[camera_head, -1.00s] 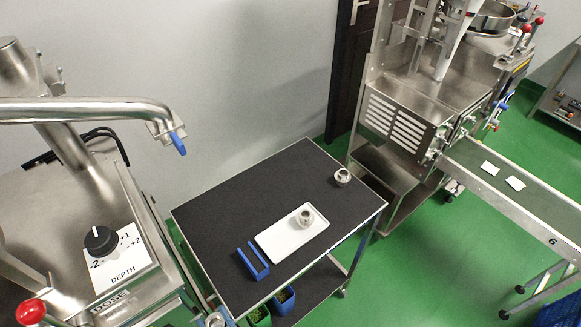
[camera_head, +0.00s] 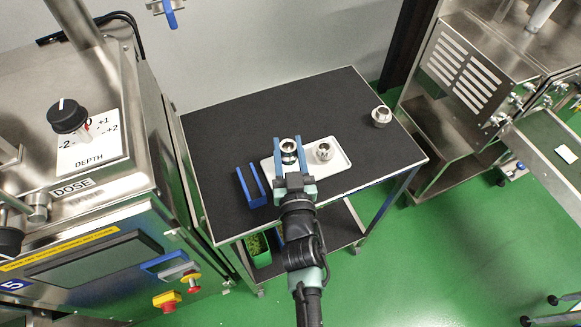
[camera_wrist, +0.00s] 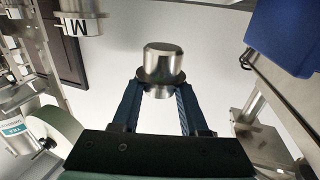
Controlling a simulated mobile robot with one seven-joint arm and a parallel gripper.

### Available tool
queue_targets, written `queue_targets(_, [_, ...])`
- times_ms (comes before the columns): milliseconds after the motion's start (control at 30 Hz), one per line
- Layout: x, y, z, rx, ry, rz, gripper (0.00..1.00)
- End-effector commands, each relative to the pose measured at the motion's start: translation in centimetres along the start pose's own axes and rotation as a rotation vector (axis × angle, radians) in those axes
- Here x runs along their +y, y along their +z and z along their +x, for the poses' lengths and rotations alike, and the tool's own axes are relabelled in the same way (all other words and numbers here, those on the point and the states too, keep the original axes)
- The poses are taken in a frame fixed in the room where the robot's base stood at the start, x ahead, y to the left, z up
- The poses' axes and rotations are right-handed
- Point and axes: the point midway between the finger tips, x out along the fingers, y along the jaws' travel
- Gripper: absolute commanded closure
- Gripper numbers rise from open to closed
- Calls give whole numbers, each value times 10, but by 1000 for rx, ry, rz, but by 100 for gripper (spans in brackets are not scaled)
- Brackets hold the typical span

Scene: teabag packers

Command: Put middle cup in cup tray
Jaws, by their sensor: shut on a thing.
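My gripper (camera_head: 289,153) is shut on a shiny metal cup (camera_head: 289,146), with one blue finger on either side. In the head view, the held cup appears over the left part of the white cup tray (camera_head: 341,162); I cannot tell its exact height. In the wrist view, the held cup (camera_wrist: 163,62) is upright between the fingertips, its wide rim resting near them. A second metal cup (camera_head: 324,151) stands in the tray, right of the held one. A third cup (camera_head: 381,116) stands on the black table at the far right.
A blue U-shaped holder (camera_head: 252,188) lies left of the tray. The black table top (camera_head: 240,120) is clear behind the tray. A steel machine with a depth dial (camera_head: 68,117) stands close on the left, another (camera_head: 460,75) on the right. In the wrist view, a metal cylinder marked M (camera_wrist: 82,22) shows upper left.

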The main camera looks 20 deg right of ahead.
Motion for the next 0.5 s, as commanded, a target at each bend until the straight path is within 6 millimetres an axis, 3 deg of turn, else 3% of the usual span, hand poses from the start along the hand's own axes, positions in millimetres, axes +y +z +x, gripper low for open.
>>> queue_targets(500, [0,50,0,3,-1,1,100])
